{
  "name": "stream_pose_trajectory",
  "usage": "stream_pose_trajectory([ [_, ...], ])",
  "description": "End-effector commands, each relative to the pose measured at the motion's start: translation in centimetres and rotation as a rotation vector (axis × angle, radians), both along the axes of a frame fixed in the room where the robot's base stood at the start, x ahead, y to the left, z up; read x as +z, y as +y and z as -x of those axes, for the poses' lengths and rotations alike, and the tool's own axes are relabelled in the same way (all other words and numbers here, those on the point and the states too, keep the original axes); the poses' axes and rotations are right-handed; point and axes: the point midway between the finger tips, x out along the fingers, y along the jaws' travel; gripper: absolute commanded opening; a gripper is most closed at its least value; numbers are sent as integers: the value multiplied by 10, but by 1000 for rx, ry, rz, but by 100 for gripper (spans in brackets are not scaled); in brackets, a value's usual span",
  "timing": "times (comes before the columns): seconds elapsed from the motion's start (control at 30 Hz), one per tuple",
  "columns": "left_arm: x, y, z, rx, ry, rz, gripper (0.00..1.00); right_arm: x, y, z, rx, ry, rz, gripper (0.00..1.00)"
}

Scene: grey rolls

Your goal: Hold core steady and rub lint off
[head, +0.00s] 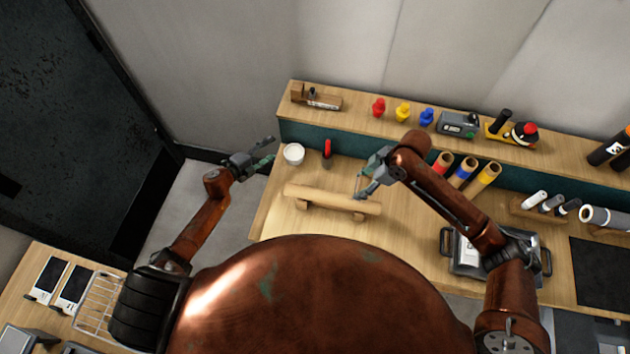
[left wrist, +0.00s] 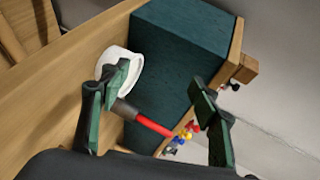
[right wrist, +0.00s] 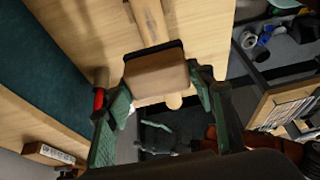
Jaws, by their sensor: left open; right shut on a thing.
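A long tan core (head: 325,197) lies across two low wooden supports on the table. It also shows in the right wrist view (right wrist: 150,22), running beneath the block. My right gripper (head: 361,188) is above the core's right part and is shut on a brown block (right wrist: 156,76) with a dark edge. The block hides part of the core; I cannot tell whether they touch. My left gripper (head: 267,151) is open and empty, raised off the table's left edge, apart from the core. In the left wrist view its fingers (left wrist: 160,88) are spread.
A white bowl (head: 294,154) and a red-handled tool (head: 327,149) stand behind the core. Coloured rolls (head: 465,171) stand to the right, near a dark tray (head: 459,262). A raised back shelf (head: 360,105) holds several small items. The table front is partly hidden by my body.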

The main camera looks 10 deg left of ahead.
Motion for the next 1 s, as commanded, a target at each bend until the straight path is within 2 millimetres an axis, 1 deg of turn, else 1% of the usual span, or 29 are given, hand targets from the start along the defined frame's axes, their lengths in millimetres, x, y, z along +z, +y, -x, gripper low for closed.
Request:
stream_pose_trajectory([
  [0.03, 24, -21, -9, -77, -50, -41, 56, 0, 0, 0, 0, 0, 0, 7],
  [0.07, 35, -33, -11, -123, -76, -64, 56, 0, 0, 0, 0, 0, 0, 7],
  [0.1, 49, -51, -14, -188, -112, -97, 56, 0, 0, 0, 0, 0, 0, 7],
  [0.17, 69, -79, -15, -285, -162, -146, 56, 0, 0, 0, 0, 0, 0, 7],
  [0.2, 80, -99, -13, -353, -194, -180, 56, 0, 0, 0, 0, 0, 0, 7],
  [0.23, 88, -114, -12, -405, -219, -206, 56, 0, 0, 0, 0, 0, 0, 7],
  [0.27, 95, -129, -9, -456, -242, -232, 56, 0, 0, 0, 0, 0, 0, 7],
  [0.3, 104, -150, -4, -529, -274, -267, 56, 0, 0, 0, 0, 0, 0, 7],
  [0.33, 110, -165, 1, -584, -297, -295, 56, 0, 0, 0, 0, 0, 0, 7],
  [0.37, 115, -181, 7, -643, -321, -325, 56, 0, 0, 0, 0, 0, 0, 7],
  [0.4, 122, -201, 16, -721, -355, -366, 56, 0, 0, 0, 0, 0, 0, 7],
  [0.47, 130, -230, 32, -847, -403, -434, 56, 0, 0, 0, 0, 0, 0, 7],
  [0.5, 133, -248, 45, -939, -438, -488, 56, 0, 0, 0, 0, 0, 0, 7],
  [0.57, 136, -274, 67, -1089, -491, -580, 56, 0, 0, 0, 0, 0, 0, 7],
  [0.6, 136, -289, 84, -1203, -528, -656, 56, 0, 0, 0, 0, 0, 0, 7],
  [0.63, 134, -297, 98, -1298, -557, -725, 56, 0, 0, 0, 0, 0, 0, 7],
  [0.7, 125, -306, 127, -1506, -608, -886, 56, 0, 0, 0, 0, 0, 0, 7],
  [0.77, 117, -303, 145, -1667, -637, -1031, 56, 0, 0, 0, 0, 0, 0, 7],
  [0.8, 111, -297, 153, -1764, -645, -1126, 56, 0, 0, 0, 0, 0, 0, 7],
  [0.87, 105, -283, 160, -1891, -649, -1267, 56, 0, 0, 0, 0, 0, 0, 7],
  [0.9, 102, -273, 162, -1962, -643, -1355, 56, 0, 0, 0, 0, 0, 0, 7],
  [1.0, 100, -248, 160, -2094, -618, -1544, 56, 0, 0, 0, 0, 0, 0, 7],
])
